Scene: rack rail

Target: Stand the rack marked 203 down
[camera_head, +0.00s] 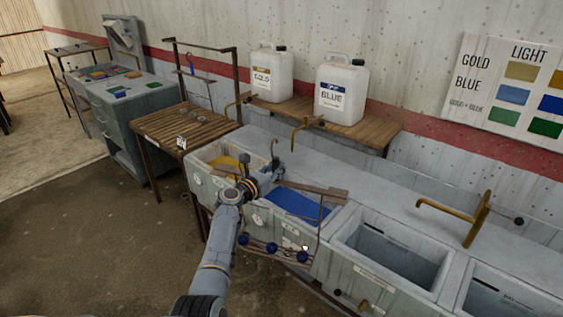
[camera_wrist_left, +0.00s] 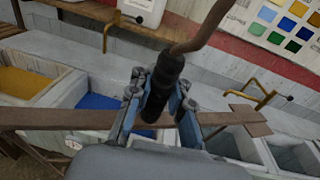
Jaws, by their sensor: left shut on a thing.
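My left gripper (camera_head: 252,187) is shut on the dark handle of a rack; the left wrist view shows the fingers (camera_wrist_left: 158,100) around the black grip (camera_wrist_left: 163,85). The rack has a brown wooden bar (camera_head: 318,190) and thin rods leading down to several dark blue balls (camera_head: 271,248). It is held up in front of the yellow and blue vats. A small pale spot shows by the balls, but no number can be read. My right gripper is not in view.
The yellow vat (camera_head: 205,157), blue vat (camera_head: 300,204) and an empty-looking vat (camera_head: 390,255) stand in a row. Brass taps (camera_head: 460,212) rise behind them. White GOLD (camera_head: 271,75) and BLUE (camera_head: 341,92) jugs sit on a shelf. A grey cabinet (camera_head: 125,118) is at left. Floor at front left is clear.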

